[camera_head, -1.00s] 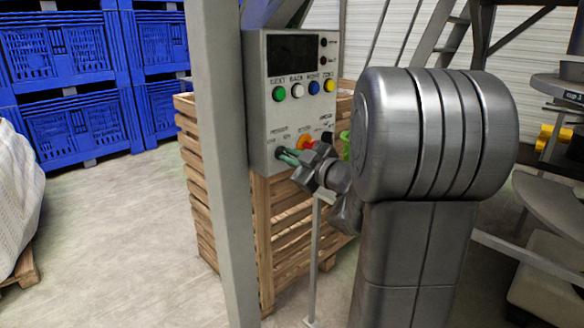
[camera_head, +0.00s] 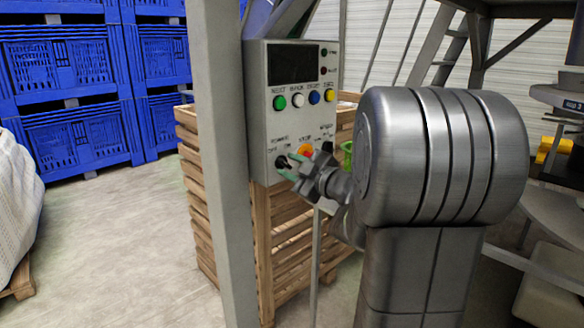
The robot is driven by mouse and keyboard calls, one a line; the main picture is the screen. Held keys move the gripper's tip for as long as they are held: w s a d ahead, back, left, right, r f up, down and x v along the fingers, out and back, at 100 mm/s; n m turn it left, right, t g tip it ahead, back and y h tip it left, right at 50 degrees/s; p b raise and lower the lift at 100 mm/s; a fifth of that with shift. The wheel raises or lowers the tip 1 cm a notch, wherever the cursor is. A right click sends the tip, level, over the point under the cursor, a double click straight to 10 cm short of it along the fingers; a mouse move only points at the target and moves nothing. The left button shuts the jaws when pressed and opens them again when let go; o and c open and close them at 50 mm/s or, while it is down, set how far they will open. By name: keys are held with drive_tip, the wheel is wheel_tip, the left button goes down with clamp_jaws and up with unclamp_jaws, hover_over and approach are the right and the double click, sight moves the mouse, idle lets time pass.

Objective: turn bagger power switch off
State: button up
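The bagger control box (camera_head: 262,130) is a grey panel with a dark screen in the camera_head view. Its black power switch (camera_head: 282,162) is at the lower left of the panel, under the labels POWER, OFF and ON. Which label the knob points to is too small to tell. My gripper (camera_head: 291,167) has green fingertips spread apart, one above the other, just right of the switch. Nothing shows between them. Whether a fingertip touches the knob I cannot tell.
An orange-red stop button (camera_head: 305,151) sits right beside my gripper, and another black knob (camera_head: 327,147) is farther right. Coloured buttons line the panel above. A grey post (camera_head: 226,160) stands left of the box. A wooden crate (camera_head: 285,235) is behind and below.

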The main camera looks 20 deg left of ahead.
drive_tip(key=p+v, duration=0.1)
drive_tip(key=v, duration=1.3)
drive_tip(key=shift+a, duration=0.2)
drive_tip(key=b+x, duration=0.1)
drive_tip(key=x, duration=1.2)
drive_tip(key=shift+w+a, duration=0.2)
drive_tip(key=shift+a, duration=0.05)
